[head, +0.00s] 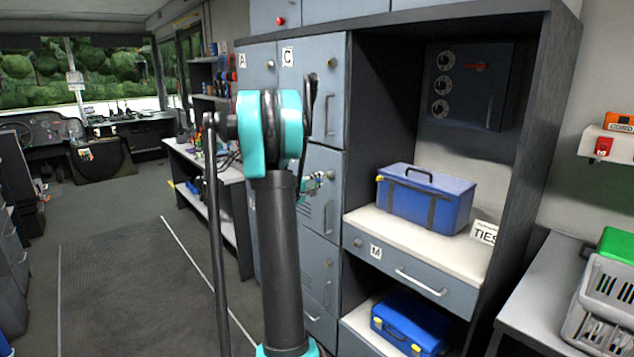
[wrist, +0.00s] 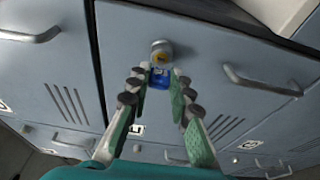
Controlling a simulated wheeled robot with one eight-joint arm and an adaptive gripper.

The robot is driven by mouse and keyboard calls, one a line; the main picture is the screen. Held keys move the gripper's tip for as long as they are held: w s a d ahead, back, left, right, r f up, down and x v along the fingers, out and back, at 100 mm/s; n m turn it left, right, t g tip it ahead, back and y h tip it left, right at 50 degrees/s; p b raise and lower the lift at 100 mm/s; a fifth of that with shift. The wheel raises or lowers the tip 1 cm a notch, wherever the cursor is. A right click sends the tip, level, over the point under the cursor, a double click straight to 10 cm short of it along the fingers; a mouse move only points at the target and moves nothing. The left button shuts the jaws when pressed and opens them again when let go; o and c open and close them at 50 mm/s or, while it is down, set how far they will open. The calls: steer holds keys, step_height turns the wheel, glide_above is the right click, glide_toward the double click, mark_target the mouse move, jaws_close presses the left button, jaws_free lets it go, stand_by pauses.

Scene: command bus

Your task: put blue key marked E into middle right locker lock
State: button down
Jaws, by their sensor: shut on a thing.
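My gripper (wrist: 160,82) is shut on a blue key (wrist: 160,78), held between the fingertips in the wrist view. The key's mark cannot be read. The key is right up against a round metal lock (wrist: 161,51) on a grey locker door; I cannot tell whether its tip is inside. In the head view my gripper (head: 314,185) is at the middle right locker door (head: 318,215), near its upper edge by the lock. My arm hides part of the lockers there, and the key is too small to make out clearly.
Door handles (wrist: 262,82) stick out near my gripper. Upper lockers carry labels A (head: 242,62) and C (head: 288,57). On the right, a shelf holds a blue toolbox (head: 427,197), above a drawer marked M (head: 410,270). The aisle floor (head: 120,280) at left is clear.

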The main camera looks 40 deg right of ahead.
steer(key=shift+s+x, duration=0.25)
steer(key=shift+x, duration=0.85)
stand_by(1.6)
steer(key=shift+d, duration=0.1)
